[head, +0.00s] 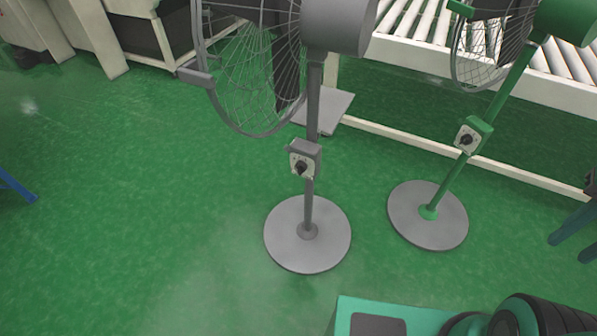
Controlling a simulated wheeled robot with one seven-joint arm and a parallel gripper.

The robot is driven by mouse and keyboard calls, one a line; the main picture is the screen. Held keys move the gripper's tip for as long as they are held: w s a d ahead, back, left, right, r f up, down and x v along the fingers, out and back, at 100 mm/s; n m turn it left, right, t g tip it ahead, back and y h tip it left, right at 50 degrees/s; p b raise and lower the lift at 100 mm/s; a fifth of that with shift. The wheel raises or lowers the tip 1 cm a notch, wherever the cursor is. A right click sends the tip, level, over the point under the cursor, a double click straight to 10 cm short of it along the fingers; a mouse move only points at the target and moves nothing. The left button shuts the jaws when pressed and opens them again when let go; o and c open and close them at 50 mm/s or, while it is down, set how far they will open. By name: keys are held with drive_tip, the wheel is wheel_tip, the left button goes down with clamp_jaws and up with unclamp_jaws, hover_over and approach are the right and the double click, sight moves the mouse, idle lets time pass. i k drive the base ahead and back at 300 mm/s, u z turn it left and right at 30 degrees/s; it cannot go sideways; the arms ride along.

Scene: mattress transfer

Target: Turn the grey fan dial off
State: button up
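A grey pedestal fan (335,25) stands near the middle of the head view, with a round grey base (290,245) on the green floor. Its control box (308,149) sits partway up the pole. A black dial (300,168) is on the box's pale front plate. The dial's exact setting is too small to read. My gripper is not in view.
A green pedestal fan (472,137) with its own dial box stands close on the right. White conveyor rollers (410,18) run behind. Green and black parts, apparently mine, fill the lower right. The floor left of the grey fan is clear.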

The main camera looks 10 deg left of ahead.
sight(301, 167)
drive_tip(key=z, duration=0.4)
drive_tip(key=k, duration=1.25)
drive_tip(key=u, duration=0.55)
drive_tip(key=i, duration=1.5)
drive_tip(key=z, duration=0.05)
